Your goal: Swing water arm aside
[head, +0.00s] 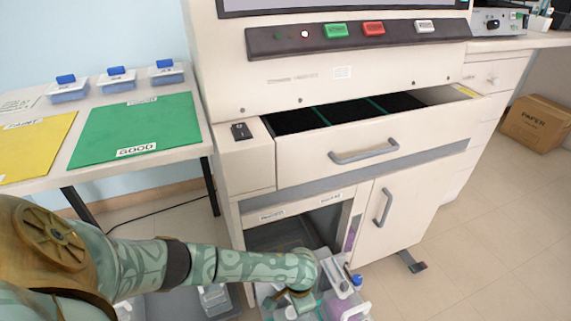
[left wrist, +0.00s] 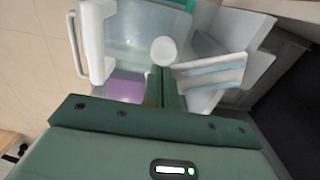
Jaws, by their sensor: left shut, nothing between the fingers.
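My left arm reaches in from the left in the head view, and its wrist is over a clear-walled tray assembly (head: 355,311) pulled out below the machine. In the left wrist view, my left gripper (left wrist: 163,88) is shut and empty. Its fingertips are close to a white round knob (left wrist: 164,50); I cannot tell whether they touch. A white bar with pale blue stripes (left wrist: 212,70) lies just right of the fingers, and may be the water arm. A clear bin (left wrist: 125,45) with purple at its bottom is beyond and left. My right gripper is not in view.
The machine's upper drawer (head: 350,158) is partly open above an open lower bay (head: 290,235). A cupboard door (head: 400,205) stands to the right. A cardboard box (head: 540,122) sits on the floor.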

